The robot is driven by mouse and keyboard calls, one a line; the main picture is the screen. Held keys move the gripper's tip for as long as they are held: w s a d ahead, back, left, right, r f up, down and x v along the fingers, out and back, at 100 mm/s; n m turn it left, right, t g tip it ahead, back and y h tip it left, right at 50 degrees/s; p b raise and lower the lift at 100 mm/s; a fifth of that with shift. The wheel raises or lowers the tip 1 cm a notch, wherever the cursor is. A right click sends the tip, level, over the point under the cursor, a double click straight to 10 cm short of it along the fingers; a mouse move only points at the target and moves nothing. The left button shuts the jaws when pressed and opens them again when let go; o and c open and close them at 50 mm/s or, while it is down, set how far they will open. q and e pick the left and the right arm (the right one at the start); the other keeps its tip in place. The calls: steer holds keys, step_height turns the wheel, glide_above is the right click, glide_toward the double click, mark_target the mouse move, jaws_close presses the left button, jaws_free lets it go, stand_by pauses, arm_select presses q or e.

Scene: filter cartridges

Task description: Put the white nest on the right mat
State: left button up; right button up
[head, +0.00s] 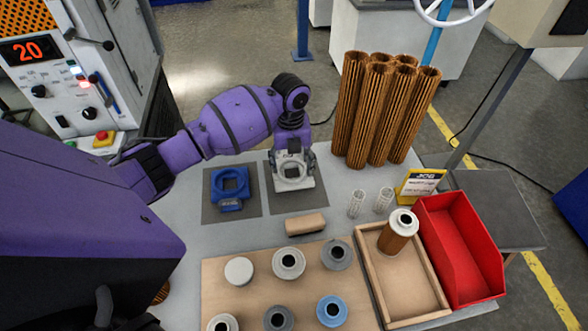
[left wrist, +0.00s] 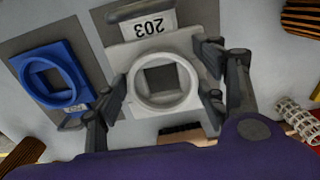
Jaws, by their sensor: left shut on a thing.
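The white nest (head: 293,184) is a pale square block with a round collar and a square opening. It is over the right mat (head: 303,203), a dark grey sheet; I cannot tell whether it touches the mat. My left gripper (head: 291,160) comes down from above, shut on the white nest. In the left wrist view the left gripper (left wrist: 163,88) has its fingers on both sides of the collar of the white nest (left wrist: 187,102), whose 203 label faces the camera upside down. My right gripper is not in view.
A blue nest (head: 231,204) sits on the left mat (head: 211,216). In front are a tan block (head: 305,225), a wooden board with several round caps, a wooden tray (head: 434,299) with a brown cartridge (head: 393,240), and a red bin (head: 425,222). Tall brown pleated cylinders (head: 375,118) stand behind, right.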

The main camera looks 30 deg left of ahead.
arm_select(q)
steer(key=shift+w+d+f, duration=0.1)
steer(key=shift+w+f, duration=0.05)
step_height(320, 180, down, 4)
steer(key=shift+w+d+r, duration=0.1)
steer(key=shift+w+r, duration=0.05)
steer(key=shift+r, duration=0.1)
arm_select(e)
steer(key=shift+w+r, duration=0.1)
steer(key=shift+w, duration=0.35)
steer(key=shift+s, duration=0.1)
arm_select(q)
steer(key=shift+f, duration=0.2)
steer(key=o, duration=1.1)
steer(key=shift+c, duration=0.2)
steer(key=shift+o, duration=1.1)
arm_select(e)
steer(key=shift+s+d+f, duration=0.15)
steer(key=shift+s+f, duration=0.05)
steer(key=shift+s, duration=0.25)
arm_select(q)
steer(key=shift+r, duration=0.1)
